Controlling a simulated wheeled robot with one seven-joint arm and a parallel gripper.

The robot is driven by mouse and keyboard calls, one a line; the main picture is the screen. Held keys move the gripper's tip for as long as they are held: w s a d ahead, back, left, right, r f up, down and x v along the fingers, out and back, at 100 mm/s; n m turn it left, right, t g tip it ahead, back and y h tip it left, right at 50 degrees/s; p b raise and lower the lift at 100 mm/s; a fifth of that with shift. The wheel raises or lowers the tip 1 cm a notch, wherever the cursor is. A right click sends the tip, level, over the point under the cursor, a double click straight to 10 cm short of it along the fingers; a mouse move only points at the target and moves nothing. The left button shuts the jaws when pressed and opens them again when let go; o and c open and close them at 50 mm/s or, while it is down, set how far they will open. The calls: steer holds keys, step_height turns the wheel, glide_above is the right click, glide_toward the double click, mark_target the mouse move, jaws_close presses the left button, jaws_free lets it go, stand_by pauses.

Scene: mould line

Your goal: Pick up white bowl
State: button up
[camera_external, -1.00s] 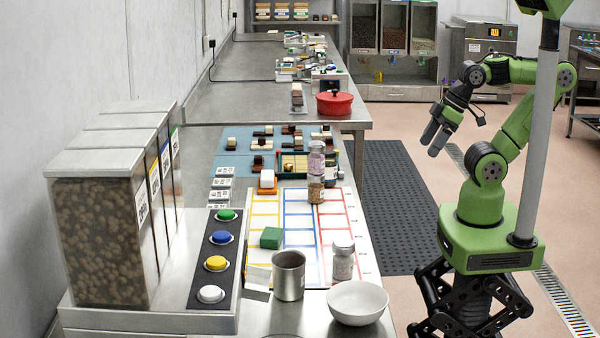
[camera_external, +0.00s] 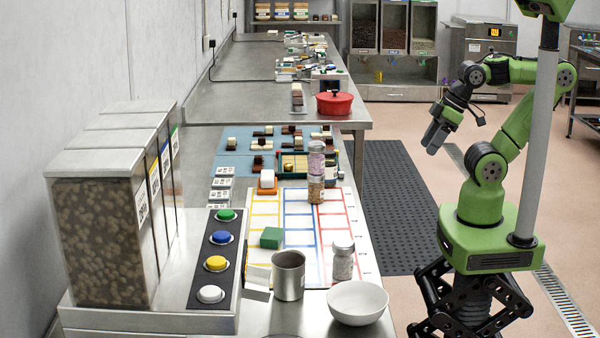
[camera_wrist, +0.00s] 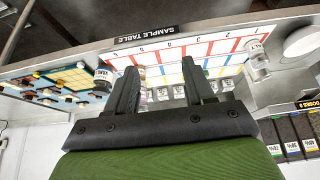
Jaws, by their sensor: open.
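The white bowl (camera_external: 357,302) stands upright at the front right corner of the near steel table in the external view, and looks empty. In the wrist view a white round shape at the right edge, partly cut off, appears to be the bowl (camera_wrist: 303,42). My gripper (camera_external: 432,148) hangs in the air right of the table, over the floor, well apart from the bowl. In the wrist view its two dark fingers (camera_wrist: 160,80) are spread with nothing held between them.
A metal cup (camera_external: 289,276) and a lidded jar (camera_external: 343,260) stand close to the bowl. Stacked jars (camera_external: 316,172) and a green block (camera_external: 272,238) are farther back. A button panel (camera_external: 213,265) lies left. The floor beside the table has a dark mat (camera_external: 395,205).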

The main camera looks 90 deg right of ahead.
steer(key=shift+c, duration=0.6)
steer(key=w+a+f+n+b, duration=0.2)
steer(key=w+a+f+n, duration=0.1)
steer(key=w+n, duration=0.45)
steer(key=n+t+y+b, duration=0.35)
steer(key=n+t, duration=0.35)
steer(key=n, duration=2.2)
glide_toward(340, 289)
steer(key=shift+y, duration=0.45)
steer(key=x, duration=0.2)
steer(key=b+x, duration=0.1)
steer(key=x, duration=0.5)
steer(key=shift+w+d+f, duration=0.1)
steer(key=shift+d+f, duration=0.15)
steer(key=shift+r, duration=0.1)
jaws_close()
